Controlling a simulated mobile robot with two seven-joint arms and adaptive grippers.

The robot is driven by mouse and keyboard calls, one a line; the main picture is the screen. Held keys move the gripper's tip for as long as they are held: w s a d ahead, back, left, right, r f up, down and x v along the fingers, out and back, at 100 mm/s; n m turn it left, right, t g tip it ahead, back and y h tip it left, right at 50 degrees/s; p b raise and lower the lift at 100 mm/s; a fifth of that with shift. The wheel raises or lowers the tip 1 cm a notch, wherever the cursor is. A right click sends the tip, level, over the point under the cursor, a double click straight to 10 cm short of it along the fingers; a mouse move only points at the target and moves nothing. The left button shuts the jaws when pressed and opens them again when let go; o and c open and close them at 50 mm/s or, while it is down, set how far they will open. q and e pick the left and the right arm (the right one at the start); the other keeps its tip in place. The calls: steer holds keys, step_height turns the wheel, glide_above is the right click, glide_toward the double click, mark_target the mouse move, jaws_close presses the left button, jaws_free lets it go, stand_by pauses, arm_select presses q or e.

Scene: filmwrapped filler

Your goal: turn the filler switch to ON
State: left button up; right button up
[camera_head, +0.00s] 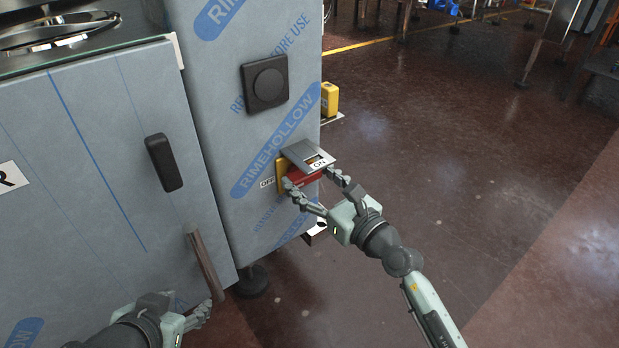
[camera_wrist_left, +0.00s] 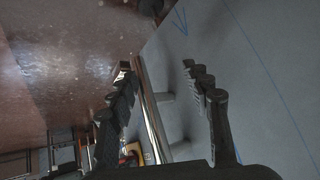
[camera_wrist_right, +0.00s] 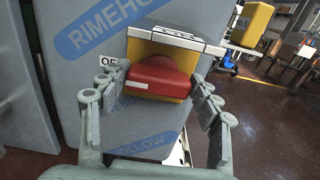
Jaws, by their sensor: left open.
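The filler switch is a red knob (camera_wrist_right: 160,78) on a yellow plate (camera_wrist_right: 143,50) on the film-wrapped cabinet. A grey flap (camera_head: 304,154) with a white ON label sticks out above the knob. A white OFF label (camera_head: 267,183) is left of the plate. My right gripper (camera_head: 312,181) is open, with one finger at each end of the knob; contact is unclear. In the right wrist view the knob lies level between the fingers. My left gripper (camera_wrist_left: 155,70) is open low by the cabinet door, beside a long bar handle (camera_head: 205,262).
A black square fitting (camera_head: 265,82) sits on the cabinet above the switch. A black door handle (camera_head: 163,162) is to the left. A yellow box (camera_head: 329,99) stands out behind the cabinet's right edge. The dark red floor (camera_head: 470,180) to the right is largely clear.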

steer(key=c, duration=0.4)
arm_select(q)
steer(key=s+a+f+g+y+p, duration=0.2)
steer(key=s+a+f+g, duration=0.15)
steer(key=s+a, duration=0.35)
arm_select(e)
steer(key=shift+r+m, duration=0.15)
steer(key=shift+m, duration=0.75)
steer(key=m+p, duration=0.1)
steer(key=m, duration=0.1)
steer(key=m+p, duration=0.2)
steer(key=shift+w+d, duration=0.1)
steer(key=shift+d, duration=0.1)
arm_select(q)
step_height(320, 180, down, 9)
steer(key=w+g+p, duration=0.1)
steer(key=shift+d+n+g, duration=0.35)
steer(key=shift+d+n, duration=0.05)
steer(key=shift+d, duration=0.05)
arm_select(e)
steer(key=shift+f+m, duration=0.2)
steer(key=shift+m, duration=0.4)
arm_select(q)
steer(key=shift+h, duration=0.3)
arm_select(e)
steer(key=o, duration=1.1)
steer(key=shift+o, duration=0.2)
arm_select(q)
steer(key=shift+r, duration=0.1)
